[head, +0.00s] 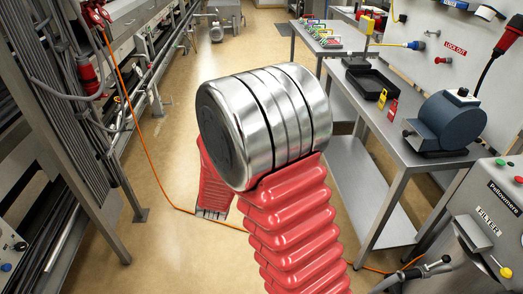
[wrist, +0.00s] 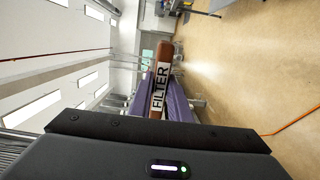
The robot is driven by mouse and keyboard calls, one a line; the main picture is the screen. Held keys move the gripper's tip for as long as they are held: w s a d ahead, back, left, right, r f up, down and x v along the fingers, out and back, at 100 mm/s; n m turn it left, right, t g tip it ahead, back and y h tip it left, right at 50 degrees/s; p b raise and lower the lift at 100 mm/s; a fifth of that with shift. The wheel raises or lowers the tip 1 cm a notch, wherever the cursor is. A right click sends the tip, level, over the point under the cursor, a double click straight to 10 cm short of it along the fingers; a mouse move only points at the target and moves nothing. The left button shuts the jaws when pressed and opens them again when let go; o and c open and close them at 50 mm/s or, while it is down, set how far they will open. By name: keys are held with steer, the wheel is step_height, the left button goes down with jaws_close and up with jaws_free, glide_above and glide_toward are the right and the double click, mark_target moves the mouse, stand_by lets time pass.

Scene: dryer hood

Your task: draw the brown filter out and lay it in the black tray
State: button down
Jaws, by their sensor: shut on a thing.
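In the wrist view my gripper (wrist: 161,96) has its purple fingers shut on the brown filter (wrist: 164,51). The filter is a narrow brown block with a white label reading FILTER. It sticks out past the fingertips, with room and floor behind it. In the head view my silver joint and red ribbed arm fill the middle, and the gripper and filter do not show. The black tray (head: 372,82) lies on the grey table at the right and looks empty. The machine with a FILTER label (head: 487,222) stands at the lower right.
Racks and pipes line the left side. An orange cable (head: 150,150) crosses the open floor.

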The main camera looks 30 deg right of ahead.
steer(key=w+a+r+n+t+y, duration=0.1)
steer(key=a+r+n+y, duration=0.1)
steer(key=a, duration=0.8)
step_height(320, 180, up, 3)
steer(key=shift+w+f+n+t+y, duration=0.15)
steer(key=shift+n+t+y, duration=0.15)
steer(key=shift+y, duration=0.6)
